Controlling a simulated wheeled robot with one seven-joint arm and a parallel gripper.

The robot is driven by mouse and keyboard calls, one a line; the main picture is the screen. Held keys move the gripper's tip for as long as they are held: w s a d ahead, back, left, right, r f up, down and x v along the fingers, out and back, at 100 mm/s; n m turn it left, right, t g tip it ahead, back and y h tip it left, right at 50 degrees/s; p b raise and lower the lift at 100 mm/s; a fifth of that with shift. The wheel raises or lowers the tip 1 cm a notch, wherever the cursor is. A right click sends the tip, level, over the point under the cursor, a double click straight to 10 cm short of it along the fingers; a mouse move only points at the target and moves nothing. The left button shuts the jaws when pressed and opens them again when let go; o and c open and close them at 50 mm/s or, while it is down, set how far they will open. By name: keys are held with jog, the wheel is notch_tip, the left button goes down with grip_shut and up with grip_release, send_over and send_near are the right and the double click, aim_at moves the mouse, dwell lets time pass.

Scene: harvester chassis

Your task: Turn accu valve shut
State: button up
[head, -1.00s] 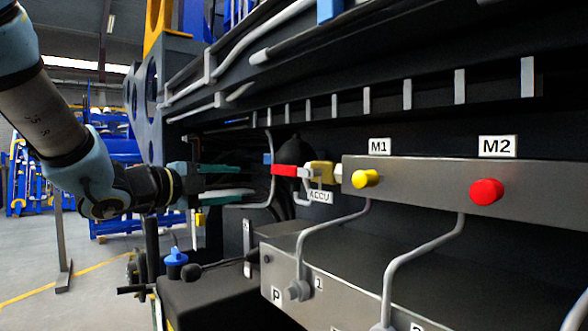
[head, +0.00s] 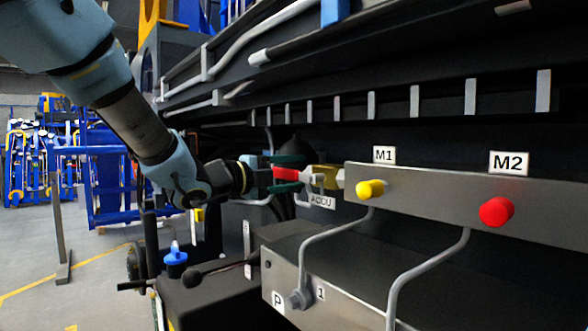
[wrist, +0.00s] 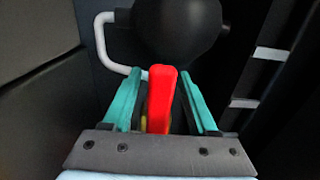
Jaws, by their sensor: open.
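In the head view the handle points left from the valve body. My gripper (head: 288,172) is at the handle, with its green fingers above and below it. In the wrist view the red handle (wrist: 160,100) stands between the two open fingers of my gripper (wrist: 162,105), with a visible gap on the right and a narrower one on the left. The fingers do not appear closed on it. The valve body is mostly hidden there.
A grey manifold block with a yellow knob (head: 371,188) under M1 and a red knob (head: 496,211) under M2 lies to the right. A black round accumulator (wrist: 178,30) and a bent grey pipe (wrist: 105,45) are beyond the handle. A blue cap (head: 175,256) is below my wrist.

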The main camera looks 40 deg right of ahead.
grip_shut()
dwell(0.5)
dwell(1.0)
